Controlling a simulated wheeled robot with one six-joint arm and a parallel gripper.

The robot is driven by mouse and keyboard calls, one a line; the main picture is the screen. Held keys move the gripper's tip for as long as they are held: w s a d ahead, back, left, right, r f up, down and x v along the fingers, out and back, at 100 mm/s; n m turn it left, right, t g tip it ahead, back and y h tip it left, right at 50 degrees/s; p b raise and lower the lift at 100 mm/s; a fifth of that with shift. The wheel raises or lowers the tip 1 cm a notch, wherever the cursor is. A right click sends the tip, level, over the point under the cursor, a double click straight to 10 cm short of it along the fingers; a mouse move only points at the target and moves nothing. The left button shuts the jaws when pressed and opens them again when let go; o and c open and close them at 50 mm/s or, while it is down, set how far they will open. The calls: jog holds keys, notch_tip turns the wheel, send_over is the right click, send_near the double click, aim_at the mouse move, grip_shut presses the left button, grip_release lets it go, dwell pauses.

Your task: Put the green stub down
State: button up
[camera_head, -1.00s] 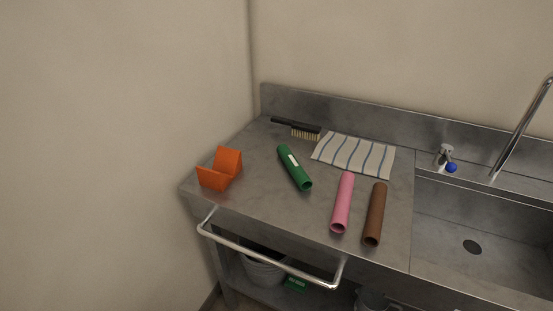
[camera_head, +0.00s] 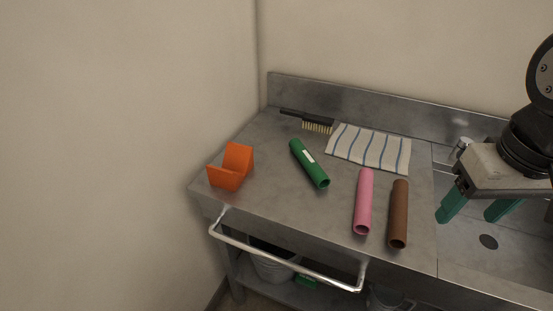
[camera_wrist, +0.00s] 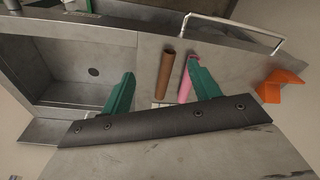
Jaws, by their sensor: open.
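The green stub (camera_head: 309,163), a tube with a white label, lies on its side on the steel worktop, between the orange V-shaped holder and the pink tube. I cannot make it out in the wrist view. My gripper (camera_head: 476,208) is open and empty at the right of the head view, above the sink and well to the right of the stub. Its green fingers also show spread apart in the wrist view (camera_wrist: 161,92).
The orange holder (camera_head: 231,167) stands empty at the left. A pink tube (camera_head: 363,201) and a brown tube (camera_head: 398,213) lie right of the stub. A brush (camera_head: 309,121) and striped cloth (camera_head: 369,147) lie behind. A rail (camera_head: 284,257) runs along the front; a sink (camera_head: 462,250) is at right.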

jog(key=w+a+f+n, duration=0.15)
jog(key=w+a, duration=0.25)
jog(key=w, duration=0.8)
jog(key=n+t+y, duration=0.2)
jog(key=n+t, duration=0.1)
send_near(309, 157)
jog(key=shift+w+a+f, duration=0.15)
jog(key=shift+a+f, duration=0.05)
jog(key=shift+f, duration=0.3)
jog(key=shift+w+a+f, duration=0.1)
jog(key=shift+a+f, duration=0.15)
jog(key=shift+f, duration=0.2)
jog(key=x, duration=0.8)
jog(key=shift+d, duration=0.35)
jog(key=shift+c, duration=0.3)
jog(key=c, duration=1.1)
jog(key=shift+r, duration=0.1)
